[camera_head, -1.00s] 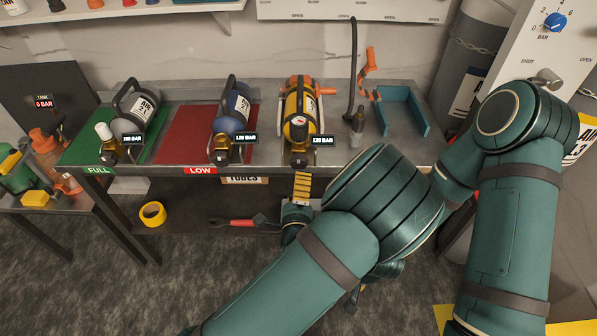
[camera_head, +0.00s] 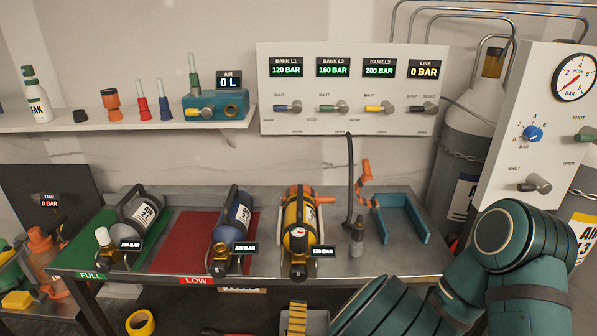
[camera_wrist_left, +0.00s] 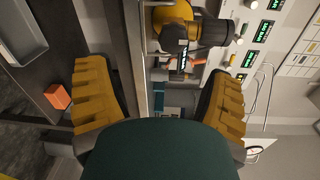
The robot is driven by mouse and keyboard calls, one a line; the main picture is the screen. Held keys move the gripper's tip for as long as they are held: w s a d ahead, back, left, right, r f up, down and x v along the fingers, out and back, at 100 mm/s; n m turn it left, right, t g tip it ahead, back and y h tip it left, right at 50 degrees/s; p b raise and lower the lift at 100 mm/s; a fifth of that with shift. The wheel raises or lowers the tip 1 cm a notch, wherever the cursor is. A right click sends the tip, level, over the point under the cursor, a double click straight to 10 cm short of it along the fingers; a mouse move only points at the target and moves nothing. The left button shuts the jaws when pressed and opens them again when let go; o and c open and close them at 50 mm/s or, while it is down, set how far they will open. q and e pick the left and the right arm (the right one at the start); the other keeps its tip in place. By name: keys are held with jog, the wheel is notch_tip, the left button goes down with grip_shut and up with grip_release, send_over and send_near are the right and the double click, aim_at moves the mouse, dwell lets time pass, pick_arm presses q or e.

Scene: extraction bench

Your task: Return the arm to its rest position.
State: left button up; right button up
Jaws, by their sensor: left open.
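My left gripper (camera_head: 297,318) shows at the bottom edge of the head view, below the bench front, with a ridged yellow finger pad visible. In the left wrist view, its two yellow-padded fingers (camera_wrist_left: 160,95) are wide apart with nothing between them. My teal arm links fill the lower right of the head view. The right gripper is not in view.
The bench (camera_head: 385,262) holds a grey cylinder (camera_head: 139,215) by a green mat, a blue cylinder (camera_head: 233,222) by a red mat, a yellow cylinder (camera_head: 299,222) and a blue cradle (camera_head: 402,220). A valve panel (camera_head: 350,90) is behind. A tape roll (camera_head: 140,323) lies below.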

pick_arm(q)
jog(key=s+a+f+n+g+y, duration=0.1)
jog(key=s+a+f+n+g, duration=0.1)
jog(key=a+f+n+g, duration=0.45)
jog(key=s+a+f+n+g+h, duration=0.1)
jog(key=s+f+n+g+h, duration=0.1)
jog(key=s+f+n+g, duration=0.2)
jog(key=s+a+f+n+g+h, duration=0.1)
jog(key=s+f+n+g+h, duration=0.2)
jog(key=s+n, duration=0.4)
jog(key=f+n+g, duration=0.1)
jog(key=n+g, duration=0.1)
jog(key=n, duration=0.2)
jog(key=shift+a, duration=0.3)
